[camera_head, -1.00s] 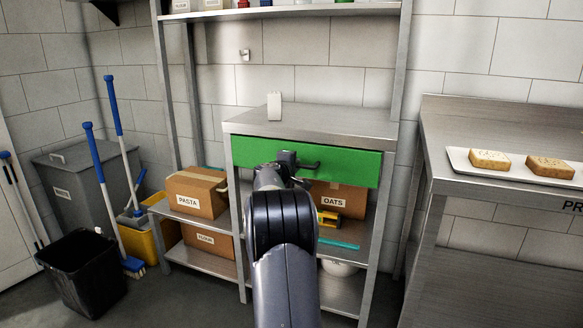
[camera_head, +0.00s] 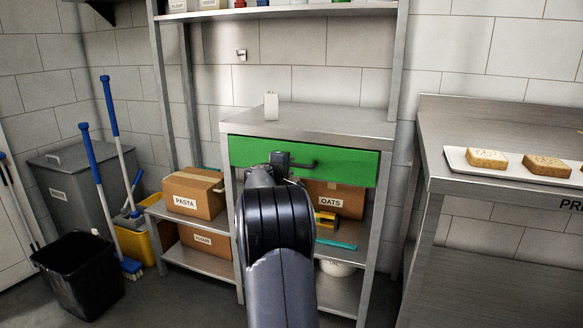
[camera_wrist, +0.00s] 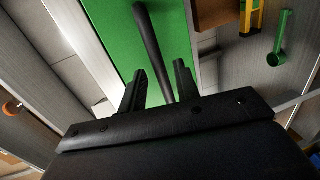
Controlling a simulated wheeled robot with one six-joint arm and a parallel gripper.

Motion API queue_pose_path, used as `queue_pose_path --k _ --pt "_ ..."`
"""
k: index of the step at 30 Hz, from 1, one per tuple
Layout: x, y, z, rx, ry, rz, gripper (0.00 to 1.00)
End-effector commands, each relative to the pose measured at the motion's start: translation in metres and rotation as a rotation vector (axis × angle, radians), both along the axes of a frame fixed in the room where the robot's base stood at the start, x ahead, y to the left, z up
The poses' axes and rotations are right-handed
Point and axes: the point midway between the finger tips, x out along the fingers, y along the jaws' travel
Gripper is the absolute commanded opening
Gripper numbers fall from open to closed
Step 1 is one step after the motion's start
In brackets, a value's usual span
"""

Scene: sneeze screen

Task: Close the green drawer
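The green drawer (camera_head: 345,164) is under the steel top of the shelf unit; how far its front stands out is hard to tell. Its dark bar handle (camera_head: 306,165) runs across the front. My gripper (camera_head: 281,158) is at the left part of the handle, and my arm hides some of the drawer's lower left. In the wrist view, the green front (camera_wrist: 108,35) fills the upper left. The handle (camera_wrist: 150,40) runs down between the two spread fingers of my gripper (camera_wrist: 159,82), with a gap visible on each side. The fingers are open.
The steel counter top (camera_head: 330,120) is above the drawer. An OATS box (camera_head: 345,198) and yellow tool (camera_head: 325,219) sit on the shelf below, a PASTA box (camera_head: 192,194) at left. A steel table (camera_head: 440,180) with a bread tray (camera_head: 460,160) stands right.

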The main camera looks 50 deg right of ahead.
Motion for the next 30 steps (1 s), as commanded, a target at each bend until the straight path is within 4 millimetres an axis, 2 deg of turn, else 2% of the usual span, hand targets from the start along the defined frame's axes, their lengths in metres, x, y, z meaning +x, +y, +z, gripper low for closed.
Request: queue_pose_path --k 6,12,18,30 --pt "-0.015 0.038 0.009 -0.001 -0.001 0.002 0.31" --pt "-0.025 0.061 0.014 -0.001 -0.001 0.001 0.31" --pt "-0.029 0.069 0.015 0.0 0.0 0.0 0.31" --pt "-0.027 0.064 0.013 0.001 0.001 -0.001 0.31"
